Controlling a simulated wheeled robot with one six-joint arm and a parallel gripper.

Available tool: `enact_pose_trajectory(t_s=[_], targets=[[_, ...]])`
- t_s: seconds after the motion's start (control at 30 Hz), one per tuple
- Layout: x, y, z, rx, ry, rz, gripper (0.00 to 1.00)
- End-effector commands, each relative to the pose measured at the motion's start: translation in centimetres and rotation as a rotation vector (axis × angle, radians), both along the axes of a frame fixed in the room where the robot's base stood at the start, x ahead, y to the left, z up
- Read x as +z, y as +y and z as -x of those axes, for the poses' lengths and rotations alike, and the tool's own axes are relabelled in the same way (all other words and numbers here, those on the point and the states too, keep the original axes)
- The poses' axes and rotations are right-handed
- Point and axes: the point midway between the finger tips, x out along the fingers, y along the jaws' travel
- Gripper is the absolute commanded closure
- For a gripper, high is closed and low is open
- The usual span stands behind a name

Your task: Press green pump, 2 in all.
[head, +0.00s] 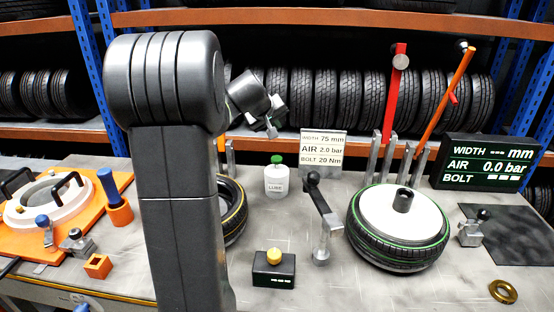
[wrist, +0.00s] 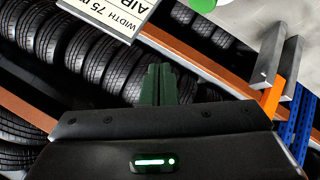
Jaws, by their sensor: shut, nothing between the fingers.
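The green pump (head: 277,159) is the cap on a white bottle labelled LUBE (head: 276,181), upright on the grey bench in the middle of the head view. My gripper (head: 271,131) is shut and empty. In the head view its tip shows just above the green pump, with a visible gap between them. In the wrist view the dark fingers (wrist: 157,84) are together with nothing between them. A bright green piece (wrist: 203,4) is cut off at the top edge there, beside a pale surface; I cannot tell surely that it is the pump.
A sign (head: 322,147) stands behind and right of the bottle. A lever tool (head: 322,220), a tyre with a white wheel (head: 400,225) and a black box with a yellow button (head: 274,268) are nearby. A tyre (head: 233,210) lies left, partly behind my arm.

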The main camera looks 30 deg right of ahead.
Motion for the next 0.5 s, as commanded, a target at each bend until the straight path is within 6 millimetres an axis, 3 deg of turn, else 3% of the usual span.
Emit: enact_pose_trajectory(t_s=[0.5], targets=[[-7.0,0.0,0.0,-0.001,0.001,0.0,1.0]])
